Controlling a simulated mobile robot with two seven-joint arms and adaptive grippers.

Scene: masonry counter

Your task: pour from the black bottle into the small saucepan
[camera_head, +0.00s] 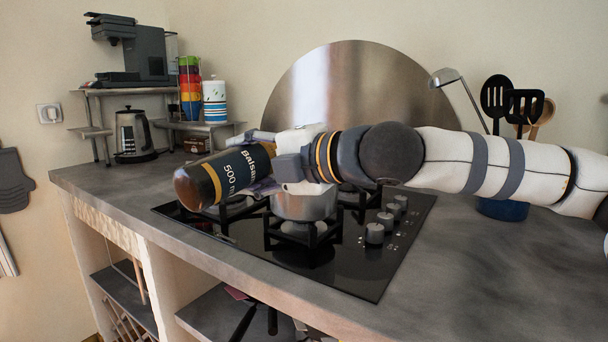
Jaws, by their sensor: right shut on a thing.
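The black bottle (227,174) has a dark label reading "500" and "Balsam". It lies nearly level in the air above the stove, with its round brown end toward the front left. My right gripper (268,163) is shut on the bottle, and its arm comes in from the right. The small saucepan (304,204) is metal and stands on a burner grate just below and behind the gripper. The gripper hides its top, and the bottle's other end is hidden too. My left gripper is not in view.
The black stove (330,262) has several knobs (375,233). A utensil holder (502,210) stands at the right, below my arm. A kettle (134,134), stacked cups (190,88) and a coffee machine (133,50) are at the back left. The counter's front right (450,290) is clear.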

